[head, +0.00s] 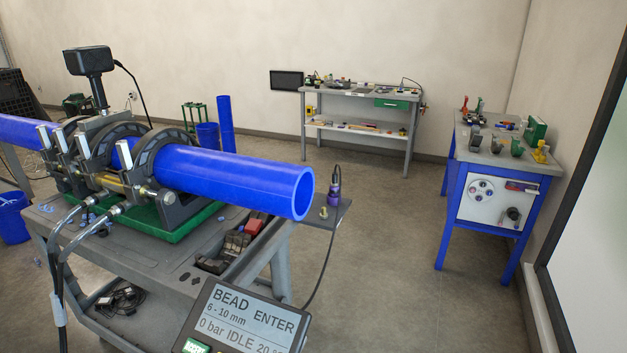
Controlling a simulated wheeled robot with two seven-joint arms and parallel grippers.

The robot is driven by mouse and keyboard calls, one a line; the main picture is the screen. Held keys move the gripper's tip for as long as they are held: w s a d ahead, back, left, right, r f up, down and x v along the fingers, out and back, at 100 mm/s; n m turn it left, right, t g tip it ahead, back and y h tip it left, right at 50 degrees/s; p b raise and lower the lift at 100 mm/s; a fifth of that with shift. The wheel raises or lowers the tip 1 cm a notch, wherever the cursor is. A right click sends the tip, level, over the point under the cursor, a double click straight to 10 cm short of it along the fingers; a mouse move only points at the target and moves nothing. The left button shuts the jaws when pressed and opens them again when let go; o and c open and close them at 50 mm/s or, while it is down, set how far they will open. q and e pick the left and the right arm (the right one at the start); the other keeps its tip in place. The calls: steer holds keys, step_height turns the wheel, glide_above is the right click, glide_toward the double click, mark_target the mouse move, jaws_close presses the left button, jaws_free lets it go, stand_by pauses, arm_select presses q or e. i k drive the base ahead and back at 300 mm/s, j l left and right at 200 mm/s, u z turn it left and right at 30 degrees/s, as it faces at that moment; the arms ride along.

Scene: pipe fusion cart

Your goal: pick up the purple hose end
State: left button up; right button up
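The purple hose end (335,188) stands upright on a small grey side plate (339,210) at the right end of the cart, just beyond the open end of the blue pipe. Its top is dark, and a dark hose or cable runs down from the plate area towards the display. A small yellowish fitting (323,213) stands beside it on the plate. Neither of my grippers is in view.
The cart (150,290) carries a clamp machine with a long blue pipe (240,178) overhanging right. A display panel (245,322) is at the bottom front. A blue-legged table (500,165) stands right, a grey workbench (355,93) behind. Floor between is clear.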

mark_target(334, 189)
steer(key=i+l+u, duration=0.65)
steer(key=l, duration=0.5)
steer(key=i+l+u, duration=0.35)
steer(key=l, duration=0.35)
steer(key=i+l+u, duration=0.15)
steer(key=l+u, duration=0.2)
steer(key=l, duration=0.35)
steer(key=l+u, duration=0.3)
steer(key=l, duration=0.45)
steer(key=l+u, duration=0.35)
steer(key=l, duration=0.45)
